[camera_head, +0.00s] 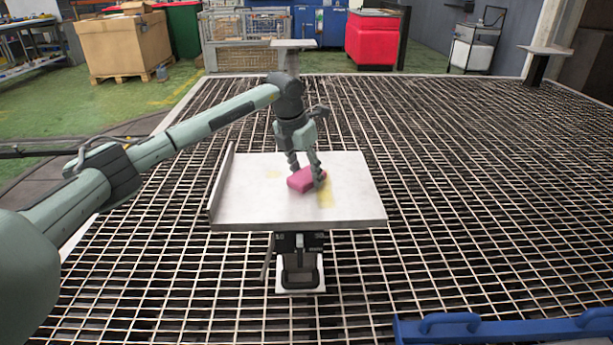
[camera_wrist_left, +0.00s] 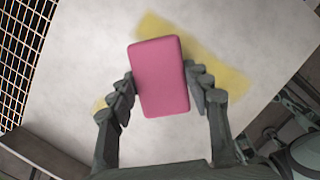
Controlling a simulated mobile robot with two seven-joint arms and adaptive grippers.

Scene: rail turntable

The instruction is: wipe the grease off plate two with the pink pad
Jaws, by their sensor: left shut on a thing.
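The pink pad (camera_head: 301,181) is at the middle of a pale square plate (camera_head: 240,200) on a post. My left gripper (camera_head: 306,176) is shut on the pad from above, with a finger on each side. In the left wrist view the pad (camera_wrist_left: 159,77) sits between the fingertips of the left gripper (camera_wrist_left: 160,90). A yellow grease smear (camera_head: 325,194) lies beside the pad; in the wrist view a broad yellow band (camera_wrist_left: 222,72) runs past and behind it. A smaller faint yellow patch (camera_head: 273,174) lies to its left. I cannot tell whether the pad touches the plate.
A raised lip (camera_head: 221,180) runs along the plate's left edge. Another small plate (camera_head: 293,44) stands behind on a post, and one (camera_head: 546,50) at the far right. Metal grating surrounds the posts. A blue object (camera_head: 500,328) is at the lower right.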

